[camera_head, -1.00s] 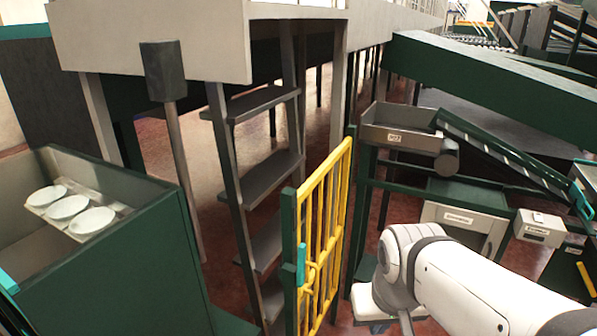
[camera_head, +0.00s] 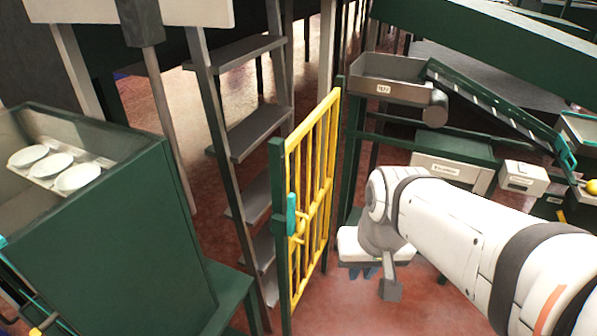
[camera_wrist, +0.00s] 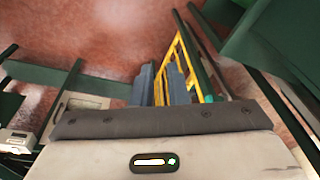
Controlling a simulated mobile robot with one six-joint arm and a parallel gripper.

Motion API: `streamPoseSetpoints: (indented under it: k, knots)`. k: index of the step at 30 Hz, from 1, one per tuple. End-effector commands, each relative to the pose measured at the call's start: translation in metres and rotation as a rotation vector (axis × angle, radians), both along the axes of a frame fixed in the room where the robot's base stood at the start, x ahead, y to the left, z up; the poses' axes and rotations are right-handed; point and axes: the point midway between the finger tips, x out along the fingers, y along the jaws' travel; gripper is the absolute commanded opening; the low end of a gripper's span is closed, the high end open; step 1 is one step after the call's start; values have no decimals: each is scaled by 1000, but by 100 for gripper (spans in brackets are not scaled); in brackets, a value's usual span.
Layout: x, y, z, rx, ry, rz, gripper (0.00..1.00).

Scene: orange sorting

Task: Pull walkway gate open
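The walkway gate (camera_head: 312,185) has yellow bars and a dark green post (camera_head: 280,240) on its near side. In the head view my gripper is right of the gate, mostly hidden behind my wrist; contact cannot be told.
Grey steps (camera_head: 258,130) stand behind the gate on the left. A green bin (camera_head: 110,215) with white dishes fills the left. A metal tray (camera_head: 385,78) and a conveyor (camera_head: 490,110) are at the right. Red floor (camera_head: 340,300) is clear around the gate's right.

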Motion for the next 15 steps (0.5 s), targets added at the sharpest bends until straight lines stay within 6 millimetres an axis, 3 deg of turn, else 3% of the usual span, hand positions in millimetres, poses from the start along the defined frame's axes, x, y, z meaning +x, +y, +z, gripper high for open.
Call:
streamPoseSetpoints:
  k: [1,5,8,12,15]
  knots:
    - [1,5,-21,49,40,-47,18]
    - [11,32,-69,269,191,-258,29]
    - [28,56,-102,478,328,-456,30]
    - [67,80,-137,778,505,-732,30]
    - [105,85,-159,1001,619,-922,30]
